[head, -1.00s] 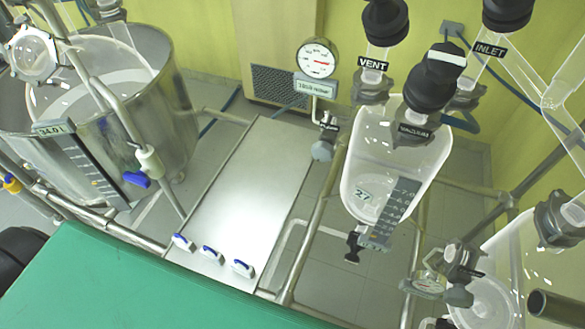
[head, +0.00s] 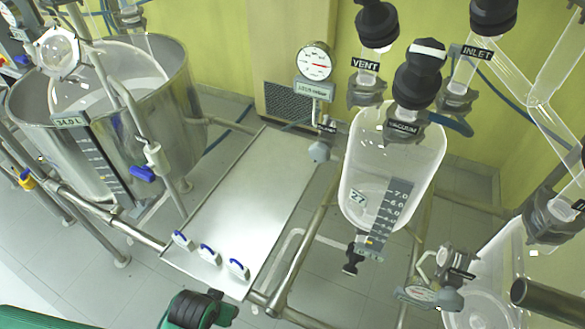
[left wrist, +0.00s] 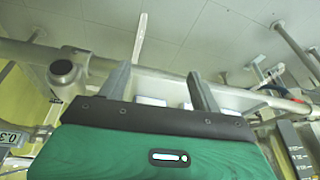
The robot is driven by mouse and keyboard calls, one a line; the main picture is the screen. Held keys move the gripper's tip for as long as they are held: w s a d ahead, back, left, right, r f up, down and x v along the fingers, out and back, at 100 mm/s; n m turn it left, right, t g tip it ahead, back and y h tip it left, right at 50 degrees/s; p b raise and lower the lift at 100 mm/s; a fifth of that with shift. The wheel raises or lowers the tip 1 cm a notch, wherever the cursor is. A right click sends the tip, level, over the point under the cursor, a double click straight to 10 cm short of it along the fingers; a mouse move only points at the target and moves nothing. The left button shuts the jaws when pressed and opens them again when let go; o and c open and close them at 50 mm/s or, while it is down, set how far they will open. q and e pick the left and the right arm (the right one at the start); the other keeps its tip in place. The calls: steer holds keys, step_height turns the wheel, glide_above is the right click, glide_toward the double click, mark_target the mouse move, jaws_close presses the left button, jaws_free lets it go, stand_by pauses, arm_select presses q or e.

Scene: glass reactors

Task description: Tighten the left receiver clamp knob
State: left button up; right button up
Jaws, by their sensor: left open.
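A clear glass vessel (head: 385,165) marked 27, with a scale strip, hangs at the centre right of the head view. A grey clamp (head: 366,92) sits at its VENT neck, and a black valve handle (head: 351,262) is below it. A rounded grey knob (head: 319,152) stands just left of the vessel, under the gauge. I cannot tell which part is the named clamp knob. My left gripper (left wrist: 160,88) is open in the left wrist view, with a metal rail behind its fingers. The gripper's fingers do not show in the head view, and my right gripper is not in view.
A metal tray (head: 245,195) with white and blue handles lies left of the vessel. A steel tank (head: 165,110) stands at the left. A pressure gauge (head: 314,62) is above the tray. A second glass vessel (head: 490,275) is at the lower right. Metal rails surround them.

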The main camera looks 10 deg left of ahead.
arm_select(q)
steer(key=w+d+r+t, duration=0.2)
steer(key=w+r, duration=0.2)
steer(key=r, duration=0.2)
steer(key=m+t+h, duration=0.3)
steer(key=t+h, duration=0.3)
steer(key=t, duration=0.5)
glide_toward(318, 156)
steer(key=p+x, duration=0.3)
steer(key=x, duration=0.6)
steer(key=shift+r+p, duration=0.1)
steer(key=shift+p, duration=0.3)
steer(key=shift+x, duration=0.75)
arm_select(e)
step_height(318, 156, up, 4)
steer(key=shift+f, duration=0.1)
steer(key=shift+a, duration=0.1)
arm_select(q)
steer(key=c, duration=1)
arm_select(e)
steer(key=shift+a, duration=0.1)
